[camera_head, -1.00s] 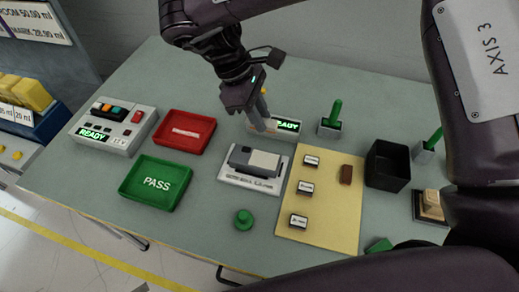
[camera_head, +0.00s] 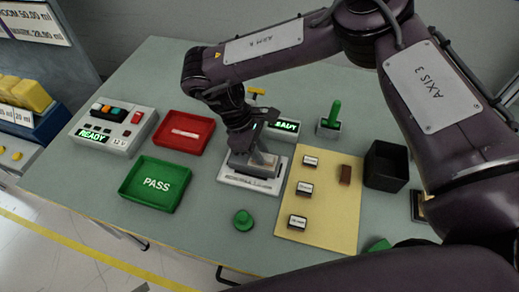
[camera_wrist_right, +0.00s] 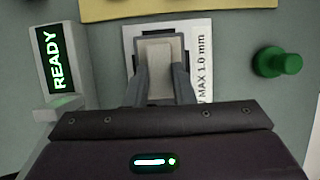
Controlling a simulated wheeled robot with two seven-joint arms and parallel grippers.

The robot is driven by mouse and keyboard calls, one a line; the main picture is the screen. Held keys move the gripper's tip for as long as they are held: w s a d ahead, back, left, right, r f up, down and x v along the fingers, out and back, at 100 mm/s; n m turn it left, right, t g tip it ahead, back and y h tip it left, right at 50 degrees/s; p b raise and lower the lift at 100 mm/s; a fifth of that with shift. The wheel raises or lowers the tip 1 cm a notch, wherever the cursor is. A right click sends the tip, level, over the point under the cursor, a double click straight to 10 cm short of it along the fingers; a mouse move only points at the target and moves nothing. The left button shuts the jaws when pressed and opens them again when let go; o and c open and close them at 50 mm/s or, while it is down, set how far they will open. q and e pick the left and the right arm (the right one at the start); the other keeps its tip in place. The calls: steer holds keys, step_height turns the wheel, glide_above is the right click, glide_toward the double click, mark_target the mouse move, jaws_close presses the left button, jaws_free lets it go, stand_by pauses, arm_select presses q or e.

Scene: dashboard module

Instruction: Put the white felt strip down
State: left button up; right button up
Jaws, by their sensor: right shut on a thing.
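My right gripper (camera_head: 262,160) reaches down over the white gauge plate (camera_head: 236,181) in the middle of the table. In the right wrist view its two fingers (camera_wrist_right: 158,84) are shut on a pale, off-white piece (camera_wrist_right: 158,66), which I take for the white felt strip. The piece lies at the dark block (camera_wrist_right: 130,40) on the plate, whose printed edge (camera_wrist_right: 202,70) reads "MAX 1.0 mm". Whether it rests on the block or hangs just above is unclear. In the head view the gripper hides most of it. My left gripper is not in view.
A red tray (camera_head: 166,133) and a green PASS tray (camera_head: 133,190) lie to the left. A READY box (camera_head: 284,129) stands behind the plate. A yellow mat (camera_head: 328,205) with small labelled blocks and a black bin (camera_head: 386,165) are to the right. A green knob (camera_head: 243,219) stands in front.

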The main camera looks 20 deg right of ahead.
steer(key=shift+f, duration=0.1)
steer(key=o, duration=0.9)
steer(key=shift+o, duration=0.2)
steer(key=b+v, duration=0.1)
steer(key=v, duration=1.1)
steer(key=shift+s, duration=0.1)
